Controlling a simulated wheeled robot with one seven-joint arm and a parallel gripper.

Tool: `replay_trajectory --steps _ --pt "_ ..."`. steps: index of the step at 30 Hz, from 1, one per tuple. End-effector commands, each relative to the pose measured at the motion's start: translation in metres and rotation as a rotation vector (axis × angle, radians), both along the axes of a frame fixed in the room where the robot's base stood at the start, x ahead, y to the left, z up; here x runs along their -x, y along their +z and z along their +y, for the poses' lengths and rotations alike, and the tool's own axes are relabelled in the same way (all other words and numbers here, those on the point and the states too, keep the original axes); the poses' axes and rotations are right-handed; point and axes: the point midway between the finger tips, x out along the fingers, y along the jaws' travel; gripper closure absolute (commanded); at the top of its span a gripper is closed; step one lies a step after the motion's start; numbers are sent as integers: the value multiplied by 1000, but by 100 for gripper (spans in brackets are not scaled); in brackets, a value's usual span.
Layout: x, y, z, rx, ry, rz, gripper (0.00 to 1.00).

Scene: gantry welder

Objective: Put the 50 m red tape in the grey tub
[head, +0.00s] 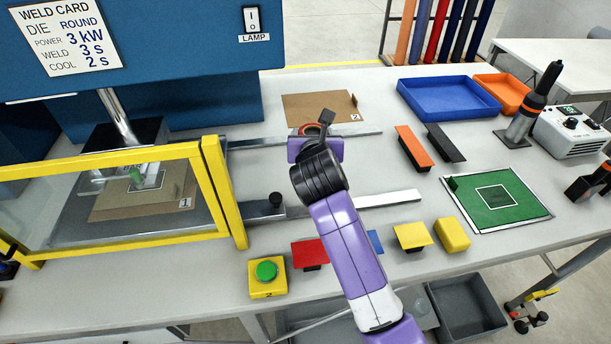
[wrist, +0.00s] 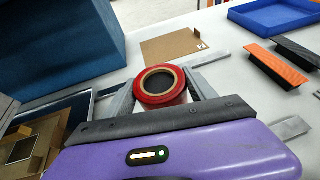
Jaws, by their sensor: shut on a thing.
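My gripper (wrist: 163,88) is shut on a roll of red tape (wrist: 163,99), with one grey finger on each side of it. The roll has a tan core ring and its hole faces up in the wrist view. In the head view, my gripper (head: 315,138) is over the middle of the bench and hides most of the red tape (head: 308,127). A grey tub (head: 459,311) is low at the right, beneath the front edge of the bench. Its inside looks empty where it shows. Any 50 m marking on the tape cannot be read.
A blue tray (head: 448,98) and an orange tray (head: 505,92) stand at the back right. A yellow-framed guard (head: 222,190) is at left. Colored blocks and a yellow box with a green button (head: 266,272) line the front edge. A green mat (head: 525,201) lies right.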

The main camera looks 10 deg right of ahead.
Motion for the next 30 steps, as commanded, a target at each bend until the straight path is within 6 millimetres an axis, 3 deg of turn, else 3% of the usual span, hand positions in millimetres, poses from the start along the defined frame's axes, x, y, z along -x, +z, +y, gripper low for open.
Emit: replay_trajectory --steps 6,12,17,24,30 --pt "1 -55 0 1 1 4 83" --pt "0 -90 1 0 1 1 83" --pt "0 -101 0 -1 0 -1 83" --pt "0 -134 0 0 0 0 83" --pt "0 -142 1 -1 1 -2 83"
